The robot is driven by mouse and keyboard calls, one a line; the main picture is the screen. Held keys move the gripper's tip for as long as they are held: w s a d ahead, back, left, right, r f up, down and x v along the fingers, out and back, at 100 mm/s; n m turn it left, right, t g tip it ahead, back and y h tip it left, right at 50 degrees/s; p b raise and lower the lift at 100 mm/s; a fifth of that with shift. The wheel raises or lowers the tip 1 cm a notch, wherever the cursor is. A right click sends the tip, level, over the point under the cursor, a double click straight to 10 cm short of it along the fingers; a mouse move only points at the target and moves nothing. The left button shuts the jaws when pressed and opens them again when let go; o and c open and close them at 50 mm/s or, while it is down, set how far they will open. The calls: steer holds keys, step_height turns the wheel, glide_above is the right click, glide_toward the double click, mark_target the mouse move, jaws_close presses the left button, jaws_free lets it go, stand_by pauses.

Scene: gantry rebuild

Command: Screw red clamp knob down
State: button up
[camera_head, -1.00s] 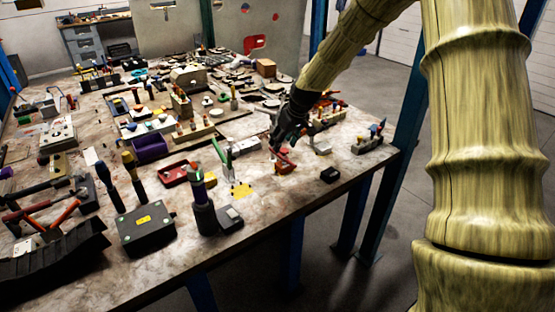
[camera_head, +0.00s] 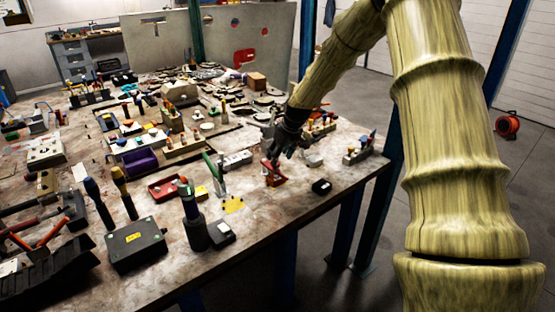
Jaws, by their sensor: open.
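A small red clamp piece (camera_head: 273,172) sits near the front edge of the cluttered workbench (camera_head: 270,215), right of centre. Its knob is too small to tell apart from the clamp body. My gripper (camera_head: 277,157), black, reaches down from the upper right and its fingertips are just above the red piece. The fingers are open. I cannot tell whether they touch the piece or stand around its top, as they partly cover it.
A black block (camera_head: 321,187) lies right of the clamp, near the edge. A grey rail (camera_head: 237,160) lies behind. Bare bench shows in front.

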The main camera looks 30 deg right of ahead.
steer(key=shift+p+x, duration=0.35)
steer(key=shift+x, duration=1.5)
steer(key=c, duration=0.9)
steer(key=shift+c, duration=0.2)
steer(key=shift+a+m+h, duration=0.15)
steer(key=shift+m+h, duration=0.25)
steer(key=shift+m, duration=0.65)
steer(key=shift+a+m+h, duration=0.15)
steer(key=shift+m+h, duration=0.25)
steer(key=shift+m, duration=0.65)
